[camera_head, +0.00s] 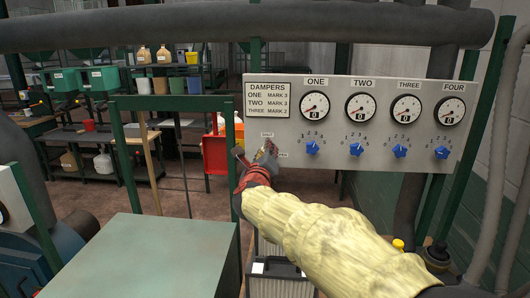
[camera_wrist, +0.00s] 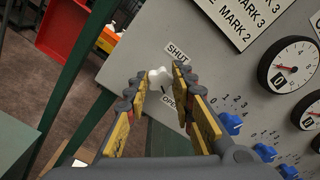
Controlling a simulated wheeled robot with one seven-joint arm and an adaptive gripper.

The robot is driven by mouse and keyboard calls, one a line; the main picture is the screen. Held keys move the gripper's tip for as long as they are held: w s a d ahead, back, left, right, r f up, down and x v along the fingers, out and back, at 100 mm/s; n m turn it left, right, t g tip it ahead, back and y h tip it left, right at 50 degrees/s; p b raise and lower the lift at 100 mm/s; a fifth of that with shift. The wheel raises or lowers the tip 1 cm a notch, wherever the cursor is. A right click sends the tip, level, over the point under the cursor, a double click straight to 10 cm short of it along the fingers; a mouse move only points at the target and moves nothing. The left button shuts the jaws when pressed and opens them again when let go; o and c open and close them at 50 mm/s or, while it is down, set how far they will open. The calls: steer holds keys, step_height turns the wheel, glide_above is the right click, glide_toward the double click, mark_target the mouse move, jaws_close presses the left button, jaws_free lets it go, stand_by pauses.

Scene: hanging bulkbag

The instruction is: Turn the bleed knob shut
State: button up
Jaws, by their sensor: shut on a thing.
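The bleed knob is a small white knob (camera_wrist: 157,76) on the grey panel (camera_wrist: 135,50), between a SHUT label (camera_wrist: 178,50) and an OPEN label (camera_wrist: 167,99). My gripper (camera_wrist: 160,82) has its fingertips on both sides of the knob and is shut on it. In the head view my gripper (camera_head: 257,162) reaches the lower left corner of the panel and hides most of the knob. I cannot tell exactly which way the knob points.
Blue selector knobs (camera_head: 312,147) and round dials (camera_head: 316,106) sit on the panel to the right. A green frame post (camera_head: 122,150) stands at the left. A grey-green box top (camera_head: 150,255) is below. A thick pipe (camera_head: 240,27) crosses above.

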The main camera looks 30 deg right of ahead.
jaws_close()
steer(key=shift+f+n+p, duration=0.15)
steer(key=shift+n+p, duration=1.95)
steer(key=shift+n, duration=1.85)
steer(key=shift+f+n+p, duration=0.15)
steer(key=shift+n+p, duration=2)
steer(key=shift+n, duration=1.85)
steer(key=shift+f+n+p, duration=0.15)
steer(key=shift+n+p, duration=1.95)
steer(key=shift+n, duration=1.85)
steer(key=o, duration=0.6)
jaws_free()
steer(key=shift+o, duration=0.2)
